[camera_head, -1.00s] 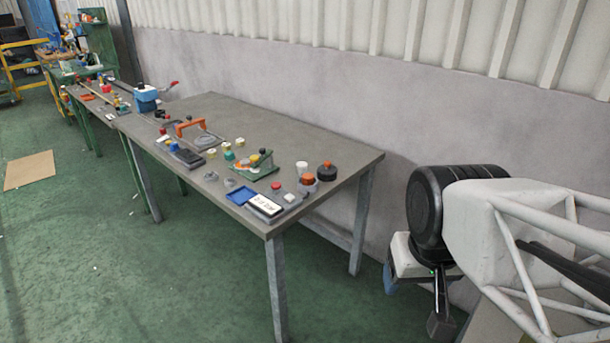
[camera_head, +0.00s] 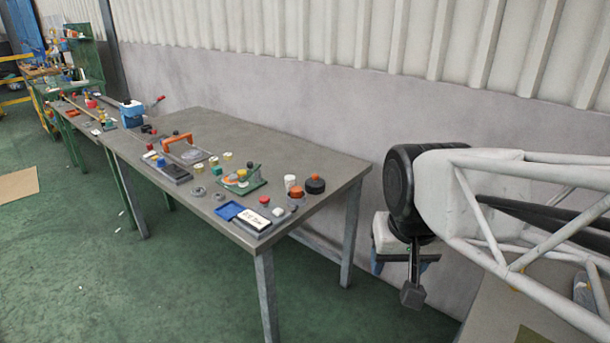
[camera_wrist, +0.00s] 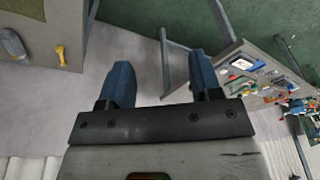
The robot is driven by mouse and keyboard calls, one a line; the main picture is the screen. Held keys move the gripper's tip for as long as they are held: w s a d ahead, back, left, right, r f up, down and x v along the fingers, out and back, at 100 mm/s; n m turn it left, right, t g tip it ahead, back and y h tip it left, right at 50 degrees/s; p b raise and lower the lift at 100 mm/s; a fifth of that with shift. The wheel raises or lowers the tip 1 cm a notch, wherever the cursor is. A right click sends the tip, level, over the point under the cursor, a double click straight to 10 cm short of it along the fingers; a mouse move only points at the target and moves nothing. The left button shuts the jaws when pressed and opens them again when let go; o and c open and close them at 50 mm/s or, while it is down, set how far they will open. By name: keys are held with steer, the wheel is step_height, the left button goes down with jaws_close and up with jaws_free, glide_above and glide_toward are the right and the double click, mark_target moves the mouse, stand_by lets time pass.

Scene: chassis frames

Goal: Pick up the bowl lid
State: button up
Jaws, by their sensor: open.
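I cannot make out a bowl lid for certain in either view. Small parts lie on the grey table (camera_head: 270,140) in the head view, including round ones too small to identify. My gripper (camera_wrist: 160,78) is open and empty in the wrist view, its two blue fingers wide apart. In the head view it hangs at the right beside the table, apart from it; a blue finger shows there (camera_head: 376,263).
An orange-handled part (camera_head: 178,142), a blue tray (camera_head: 228,211) and black-lidded round part (camera_head: 315,184) stand on the table. A wall runs behind it. Another surface (camera_wrist: 35,80) at the wrist view's left holds a grey object (camera_wrist: 12,43) and yellow part (camera_wrist: 62,55).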

steer(key=w+r+m, duration=0.2)
steer(key=w, duration=0.7)
steer(key=w+r+m, duration=0.2)
steer(key=w+r, duration=0.1)
steer(key=w, duration=0.6)
steer(key=m+g, duration=0.3)
steer(key=m, duration=1)
glide_above(315, 175)
step_height(315, 175, down, 21)
steer(key=shift+s+r, duration=0.15)
steer(key=shift+w+f, duration=0.3)
steer(key=shift+f, duration=1.3)
